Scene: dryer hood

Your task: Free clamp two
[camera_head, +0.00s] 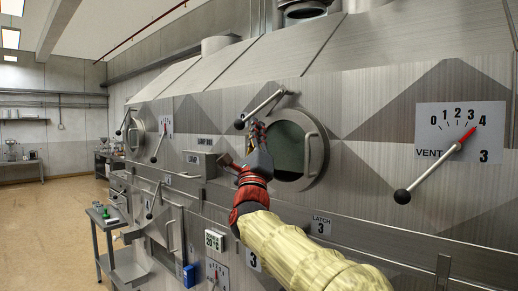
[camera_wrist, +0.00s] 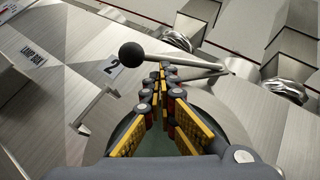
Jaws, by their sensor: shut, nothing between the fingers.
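The clamp lever with a black ball knob (camera_head: 239,124) and a pale rod (camera_head: 262,105) sits at the upper left of a round porthole. In the wrist view its knob (camera_wrist: 131,54) is left of my fingertips and its rod (camera_wrist: 198,62) crosses just beyond them. A label "2" (camera_wrist: 114,67) is beside it. My gripper (camera_head: 257,128) is in front of the panel, just below the rod; in the wrist view its fingers (camera_wrist: 165,72) are together and empty. I cannot tell whether they touch the rod.
The round porthole (camera_head: 287,150) has a bar handle (camera_head: 310,153) on its right. A "LAMP BOX" (camera_head: 200,165) projects left of my gripper. A vent lever (camera_head: 402,196) with a 0–4 scale is at the right. A side table (camera_head: 104,217) stands at the lower left, with open floor beyond.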

